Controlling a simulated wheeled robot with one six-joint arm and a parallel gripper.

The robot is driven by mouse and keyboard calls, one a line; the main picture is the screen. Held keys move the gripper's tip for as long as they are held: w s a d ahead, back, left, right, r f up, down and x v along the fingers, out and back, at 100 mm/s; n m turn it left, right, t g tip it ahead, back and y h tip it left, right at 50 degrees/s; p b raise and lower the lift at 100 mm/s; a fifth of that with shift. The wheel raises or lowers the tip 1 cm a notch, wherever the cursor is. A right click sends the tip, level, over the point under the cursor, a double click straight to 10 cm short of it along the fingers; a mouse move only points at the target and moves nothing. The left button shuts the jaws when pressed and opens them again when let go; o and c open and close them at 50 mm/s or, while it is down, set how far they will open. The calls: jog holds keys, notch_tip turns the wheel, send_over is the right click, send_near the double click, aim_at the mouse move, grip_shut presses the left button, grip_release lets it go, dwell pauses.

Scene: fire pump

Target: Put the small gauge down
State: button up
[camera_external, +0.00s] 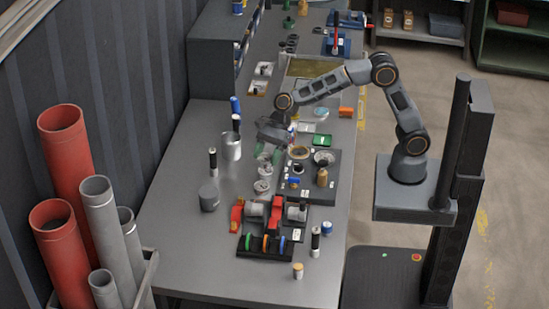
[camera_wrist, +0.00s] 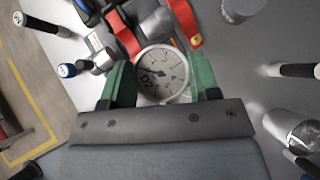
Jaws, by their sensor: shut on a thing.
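The small gauge (camera_wrist: 163,75) has a round white dial with black marks and a silver rim. In the wrist view it sits between the green fingers of my gripper (camera_wrist: 161,66), which are shut on its sides, with the dial facing the camera. In the external view my gripper (camera_external: 268,157) points down over the grey workbench (camera_external: 180,240), left of the dark fixture board. Small silver parts show below the fingers there. I cannot tell whether the gauge touches the bench.
The dark board (camera_external: 337,190) with parts lies right. The bench's front left is clear.

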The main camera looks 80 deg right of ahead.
jog(key=w+r+m+t+h, duration=0.2)
jog(key=w+r+m+t, duration=0.1)
jog(key=w+m, duration=0.15)
jog(key=p, duration=0.4)
send_over(210, 191)
jog(key=f, duration=0.8)
jog(key=shift+s+d+f, duration=0.2)
jog(key=shift+s+f, duration=0.05)
jog(key=shift+s, duration=0.05)
jog(key=shift+w+a+f, duration=0.15)
jog(key=shift+w+f, duration=0.2)
jog(key=shift+f, duration=0.2)
jog(key=shift+f+p, duration=0.5)
jog(key=shift+f, duration=1)
jog(key=shift+f, duration=0.1)
jog(key=o, duration=1)
